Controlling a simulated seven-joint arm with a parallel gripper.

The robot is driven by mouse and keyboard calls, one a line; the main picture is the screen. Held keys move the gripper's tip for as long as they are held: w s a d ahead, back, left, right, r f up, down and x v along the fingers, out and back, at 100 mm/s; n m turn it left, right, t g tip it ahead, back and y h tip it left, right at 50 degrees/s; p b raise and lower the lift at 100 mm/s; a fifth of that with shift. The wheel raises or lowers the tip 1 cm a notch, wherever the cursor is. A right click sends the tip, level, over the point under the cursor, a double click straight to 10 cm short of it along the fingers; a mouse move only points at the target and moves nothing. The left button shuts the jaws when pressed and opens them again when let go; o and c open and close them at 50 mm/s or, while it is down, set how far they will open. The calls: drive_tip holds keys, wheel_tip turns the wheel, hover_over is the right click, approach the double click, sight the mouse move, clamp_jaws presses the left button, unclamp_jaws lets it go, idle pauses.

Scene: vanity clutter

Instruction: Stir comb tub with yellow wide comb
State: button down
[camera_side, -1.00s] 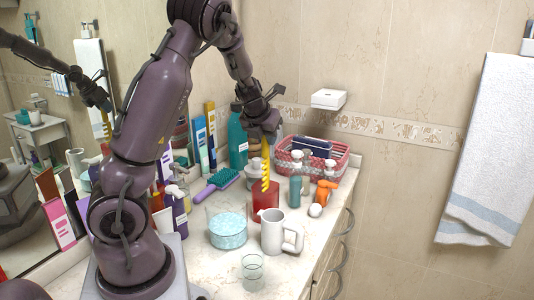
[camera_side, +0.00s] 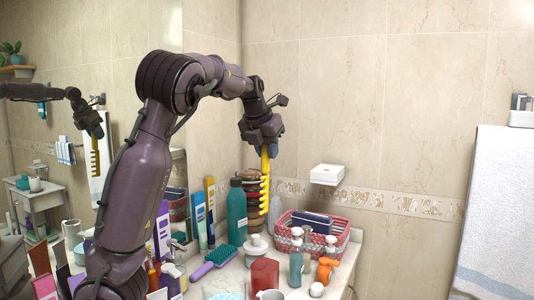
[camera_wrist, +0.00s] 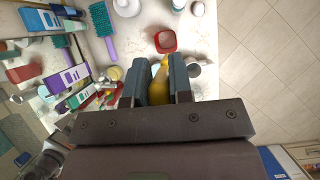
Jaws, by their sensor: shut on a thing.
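My gripper (camera_side: 268,145) is shut on the yellow wide comb (camera_side: 264,183) and holds it upright, teeth to the right, in the air above the counter. In the wrist view the comb (camera_wrist: 160,82) shows yellow between my two fingers (camera_wrist: 158,68). A red square tub (camera_side: 264,272), open at the top, stands on the counter below the comb, apart from it. The wrist view looks down into this red tub (camera_wrist: 165,41) just beyond the comb. A bowl with pale blue contents (camera_side: 224,296) is cut off at the bottom edge. I cannot tell for sure which is the comb tub.
A white mug (camera_side: 270,295) stands in front of the red tub. The air around the comb is free.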

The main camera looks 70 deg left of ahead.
drive_tip(key=s+d+f+g+h, duration=0.1)
drive_tip(key=s+f, duration=0.8)
drive_tip(key=s, duration=0.1)
drive_tip(key=shift+d+f+g, duration=0.25)
drive_tip(key=shift+f+g, duration=0.05)
drive_tip(key=shift+f, duration=0.3)
wheel_tip(320, 180, down, 16)
idle(1.1)
idle(0.4)
